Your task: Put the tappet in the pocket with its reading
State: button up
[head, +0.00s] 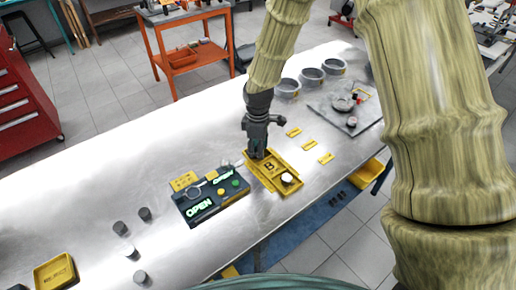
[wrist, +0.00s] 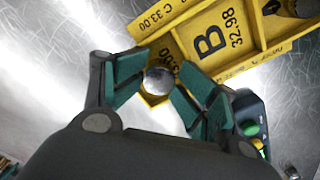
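The tappet (wrist: 158,80) is a round, shiny metal piece between my fingertips in the wrist view. My gripper (wrist: 162,82) has teal pads close against both its sides and looks shut on it. It is over the near end pocket of the yellow pocket tray (wrist: 268,52); whether it touches the pocket floor cannot be told. The tray carries the marks "B 32.98" and "C 33.00"; the mark beside the tappet is partly hidden. In the head view my gripper (head: 257,152) is at the left end of the tray (head: 262,181) and hides the held tappet.
Another round piece (head: 287,178) sits in the tray's right end. A dark gauge box (head: 212,199) showing green "OPEN" stands left of the tray. Several dark cylinders (head: 145,214) stand farther left, near a yellow bin (head: 55,272). Rings (head: 288,86) and a grey plate (head: 345,112) lie behind.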

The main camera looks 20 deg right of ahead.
jog(key=shift+s, duration=0.1)
jog(key=shift+r, duration=0.55)
notch_tip(320, 180, up, 12)
jog(key=b, duration=0.3)
jog(key=shift+d+f, duration=0.1)
